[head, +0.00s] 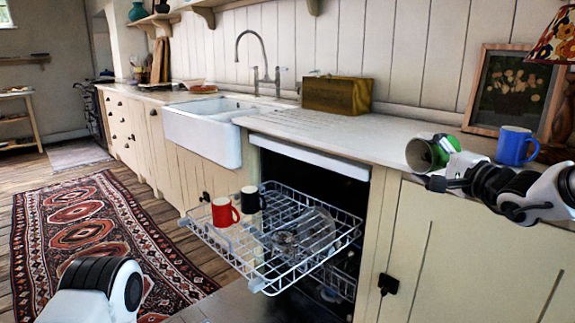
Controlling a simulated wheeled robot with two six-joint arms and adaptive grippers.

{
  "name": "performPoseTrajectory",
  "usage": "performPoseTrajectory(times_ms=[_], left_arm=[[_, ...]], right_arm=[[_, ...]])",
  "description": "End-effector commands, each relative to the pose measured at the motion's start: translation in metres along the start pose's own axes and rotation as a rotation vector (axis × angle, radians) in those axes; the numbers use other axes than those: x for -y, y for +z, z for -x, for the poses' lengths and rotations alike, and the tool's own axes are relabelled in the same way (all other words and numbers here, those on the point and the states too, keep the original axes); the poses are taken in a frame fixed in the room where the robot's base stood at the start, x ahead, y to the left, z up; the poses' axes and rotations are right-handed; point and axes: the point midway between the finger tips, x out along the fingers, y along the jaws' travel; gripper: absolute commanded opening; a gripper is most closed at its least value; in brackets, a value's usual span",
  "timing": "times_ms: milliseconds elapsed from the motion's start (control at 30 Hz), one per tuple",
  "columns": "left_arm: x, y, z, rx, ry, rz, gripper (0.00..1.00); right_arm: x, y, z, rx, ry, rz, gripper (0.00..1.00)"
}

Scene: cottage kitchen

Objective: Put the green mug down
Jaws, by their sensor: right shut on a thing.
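The green mug (432,151) is at the right, over the counter, tipped on its side with its pale open mouth facing left. My right gripper (448,163) is shut on the green mug from its right side. I cannot tell whether the mug touches the counter. Part of my left arm shows at the lower left, but its gripper is out of view.
A blue mug (516,146) stands on the counter (345,130) just right of my right gripper, before a framed picture (512,90). Counter left of the green mug is clear. The pulled-out dishwasher rack (262,285) holds a red mug (223,212), a black mug (250,200) and glassware.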

Motion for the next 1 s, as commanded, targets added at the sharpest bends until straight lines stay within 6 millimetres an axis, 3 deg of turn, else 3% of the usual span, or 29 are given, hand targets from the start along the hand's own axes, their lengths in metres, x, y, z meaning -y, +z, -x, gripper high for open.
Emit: performPoseTrajectory(times_ms=[167, 233, 400, 500, 700, 967, 1000], left_arm=[[0.0, 0.0, 0.0, 0.0, 0.0, 0.0, 0.4], [0.0, 0.0, 0.0, 0.0, 0.0, 0.0, 0.4], [0.0, 0.0, 0.0, 0.0, 0.0, 0.0, 0.4], [0.0, 0.0, 0.0, 0.0, 0.0, 0.0, 0.4], [0.0, 0.0, 0.0, 0.0, 0.0, 0.0, 0.4], [0.0, 0.0, 0.0, 0.0, 0.0, 0.0, 0.4], [0.0, 0.0, 0.009, 0.0, 0.0, 0.0, 0.4]], right_arm=[[-0.081, 0.017, 0.005, 0.105, 0.007, -0.01, 0.32], [-0.123, 0.031, 0.013, 0.168, 0.008, -0.013, 0.32], [-0.22, 0.076, 0.052, 0.337, 0.005, -0.013, 0.32], [-0.256, 0.102, 0.078, 0.407, 0.001, -0.012, 0.32], [-0.297, 0.141, 0.124, 0.489, -0.003, -0.009, 0.32], [-0.319, 0.172, 0.17, 0.521, -0.004, -0.008, 0.32], [-0.31, 0.173, 0.17, 0.523, -0.006, -0.002, 0.32]])
